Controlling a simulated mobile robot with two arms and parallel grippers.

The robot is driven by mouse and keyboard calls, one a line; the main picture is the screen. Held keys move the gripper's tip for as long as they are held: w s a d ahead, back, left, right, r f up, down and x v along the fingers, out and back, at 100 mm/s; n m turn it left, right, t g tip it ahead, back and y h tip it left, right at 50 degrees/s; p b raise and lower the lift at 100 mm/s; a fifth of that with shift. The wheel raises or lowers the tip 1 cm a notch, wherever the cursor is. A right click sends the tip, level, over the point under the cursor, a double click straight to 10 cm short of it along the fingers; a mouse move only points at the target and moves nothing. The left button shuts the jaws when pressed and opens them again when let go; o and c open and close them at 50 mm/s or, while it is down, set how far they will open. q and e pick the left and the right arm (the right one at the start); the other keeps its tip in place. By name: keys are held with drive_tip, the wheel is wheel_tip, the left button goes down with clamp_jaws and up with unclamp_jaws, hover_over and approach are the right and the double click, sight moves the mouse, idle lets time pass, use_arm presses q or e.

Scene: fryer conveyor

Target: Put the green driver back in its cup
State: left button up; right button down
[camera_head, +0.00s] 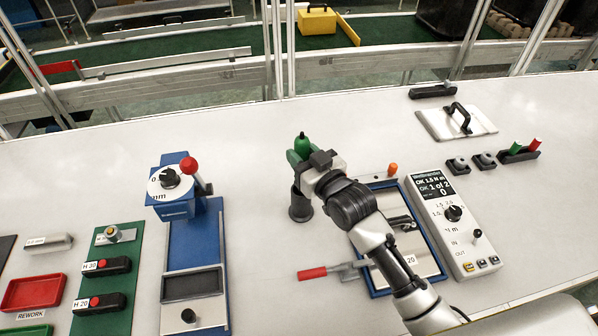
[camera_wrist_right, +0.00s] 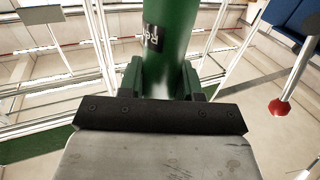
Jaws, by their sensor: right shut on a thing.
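The green driver (camera_head: 303,145) is upright in my right gripper (camera_head: 302,158), which is shut on its handle. Its rounded green top with a dark tip stands above the fingers. In the right wrist view the green handle (camera_wrist_right: 170,35), with a black label, rises between the two fingers (camera_wrist_right: 163,80). A dark round cup (camera_head: 300,208) stands on the table just below the gripper in the head view. The driver's lower end is hidden, so I cannot tell whether it is inside the cup. My left gripper is not in view.
A blue press with a red-knobbed lever (camera_head: 189,165) stands left of the cup. A blue-framed fixture (camera_head: 377,285) with a red-handled clamp (camera_head: 313,273) and a white controller (camera_head: 455,235) lie to the right.

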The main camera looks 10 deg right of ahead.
wheel_tip(320, 180, down, 4)
drive_tip(key=shift+f, duration=0.1)
idle(0.4)
drive_tip(key=shift+f, duration=0.15)
drive_tip(key=c, duration=0.8)
unclamp_jaws()
